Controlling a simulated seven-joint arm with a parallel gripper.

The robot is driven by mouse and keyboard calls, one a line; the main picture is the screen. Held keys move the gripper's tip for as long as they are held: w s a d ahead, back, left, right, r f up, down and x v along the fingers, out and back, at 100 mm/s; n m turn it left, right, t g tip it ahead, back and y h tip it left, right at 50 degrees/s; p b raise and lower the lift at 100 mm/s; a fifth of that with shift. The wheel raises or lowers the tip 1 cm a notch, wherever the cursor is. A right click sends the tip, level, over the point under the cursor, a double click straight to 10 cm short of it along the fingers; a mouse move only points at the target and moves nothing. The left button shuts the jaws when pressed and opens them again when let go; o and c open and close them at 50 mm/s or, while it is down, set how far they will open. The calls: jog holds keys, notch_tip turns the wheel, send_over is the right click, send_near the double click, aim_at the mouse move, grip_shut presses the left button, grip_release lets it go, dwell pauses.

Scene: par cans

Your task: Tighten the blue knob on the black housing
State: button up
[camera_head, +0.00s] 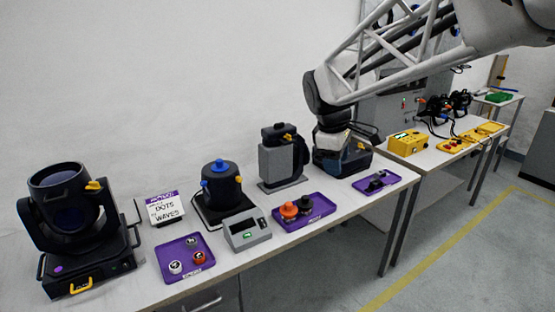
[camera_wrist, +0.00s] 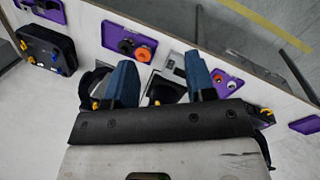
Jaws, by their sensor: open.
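A round black housing (camera_head: 220,188) stands on a dark base left of centre in the head view. It has a blue knob (camera_head: 218,166) on top and smaller blue and yellow knobs on its sides. Another dark box with small blue, orange and yellow parts shows at the left of the wrist view (camera_wrist: 45,48). My gripper (camera_wrist: 161,62) is open and empty, its two blue fingers well apart. A dark object with a yellow bit shows between and behind the fingers, partly hidden. In the head view, my gripper is right of the round housing, apart from it, its fingertips unclear.
A grey stand with a black device (camera_head: 282,160) is between my gripper and the round housing. Purple trays with small caps (camera_head: 165,272) line the front edge.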

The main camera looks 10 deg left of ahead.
jog(key=w+a+f+n, duration=0.2)
jog(key=w+a+n, duration=0.4)
jog(key=a, duration=0.5)
jog(key=n+t+h, duration=0.2)
jog(key=n, duration=1)
send_near(204, 184)
jog(key=shift+w+a+f, duration=0.45)
jog(key=shift+w+f, duration=0.1)
jog(key=shift+w, duration=0.05)
jog(key=shift+d+f, duration=0.1)
jog(key=shift+f, duration=0.05)
jog(key=shift+x, duration=3.75)
jog(key=shift+c, duration=0.3)
